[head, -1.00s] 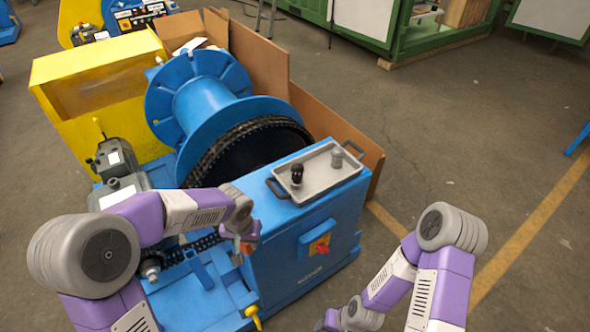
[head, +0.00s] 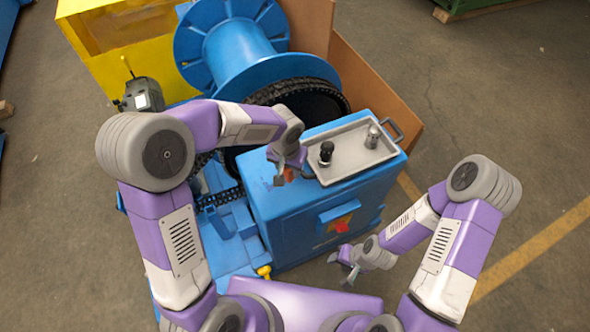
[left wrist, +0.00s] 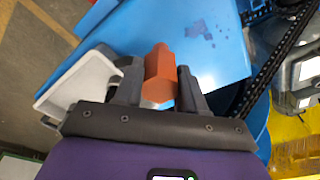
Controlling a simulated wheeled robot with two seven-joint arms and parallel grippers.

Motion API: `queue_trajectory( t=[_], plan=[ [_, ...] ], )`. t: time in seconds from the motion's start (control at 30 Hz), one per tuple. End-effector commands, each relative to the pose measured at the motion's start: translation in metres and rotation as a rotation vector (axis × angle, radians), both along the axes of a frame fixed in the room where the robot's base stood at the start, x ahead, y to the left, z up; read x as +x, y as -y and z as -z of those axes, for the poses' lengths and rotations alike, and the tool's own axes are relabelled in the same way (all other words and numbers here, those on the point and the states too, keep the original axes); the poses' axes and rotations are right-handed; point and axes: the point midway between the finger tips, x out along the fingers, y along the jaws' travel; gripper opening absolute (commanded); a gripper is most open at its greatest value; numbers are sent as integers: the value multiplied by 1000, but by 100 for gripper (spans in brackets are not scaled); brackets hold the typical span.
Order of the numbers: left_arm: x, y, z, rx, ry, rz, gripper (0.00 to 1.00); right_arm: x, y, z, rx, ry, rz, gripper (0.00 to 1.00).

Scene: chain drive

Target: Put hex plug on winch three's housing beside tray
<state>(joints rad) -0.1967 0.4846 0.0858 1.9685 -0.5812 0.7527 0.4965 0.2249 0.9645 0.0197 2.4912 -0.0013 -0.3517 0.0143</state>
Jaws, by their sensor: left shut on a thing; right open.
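The orange-brown hex plug (left wrist: 160,72) is between the fingers of my left gripper (left wrist: 155,82), which is shut on it. In the head view, my left gripper (head: 287,172) is over the top of the blue winch housing (head: 290,222), just left of the tray (head: 350,152). The plug is mostly hidden there. In the left wrist view, the bare housing top (left wrist: 215,45) lies beyond the plug, and the tray also shows (left wrist: 72,88) to the left. I cannot tell whether the plug touches the housing. My right gripper (head: 347,262) is open and empty in front of the housing.
The tray holds a black knob-like part (head: 326,152) and a grey one (head: 373,136). The blue drum (head: 230,45) and dark chain (head: 290,88) stand behind the housing. A red switch (head: 341,226) is on its front. Cardboard (head: 375,95) stands behind it.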

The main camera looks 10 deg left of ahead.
Motion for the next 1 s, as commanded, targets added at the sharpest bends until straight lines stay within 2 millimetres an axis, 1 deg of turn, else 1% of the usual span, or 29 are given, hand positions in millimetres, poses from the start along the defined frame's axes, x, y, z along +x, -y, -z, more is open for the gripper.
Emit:
queue_trajectory(
  t=[0.03,0.17,0.4,0.67,0.8,0.83,0.97,1.0],
  plan=[
    [0,0,7,1,-1,0,10,0,0,2,0,0,0,45],
    [0,0,15,1,0,-2,10,0,0,3,0,0,0,45],
    [0,0,46,0,-1,-1,10,0,0,10,0,1,0,45],
    [1,0,47,-1,2,-1,10,0,0,9,0,1,0,45],
    [1,0,51,-1,2,-1,10,0,0,15,0,1,0,45],
    [1,0,50,-1,2,-1,44,0,0,13,0,1,0,45],
    [0,0,50,-1,2,-1,64,0,0,13,0,1,0,45],
    [1,0,50,-1,2,-1,65,0,0,13,0,1,0,45]
  ],
)
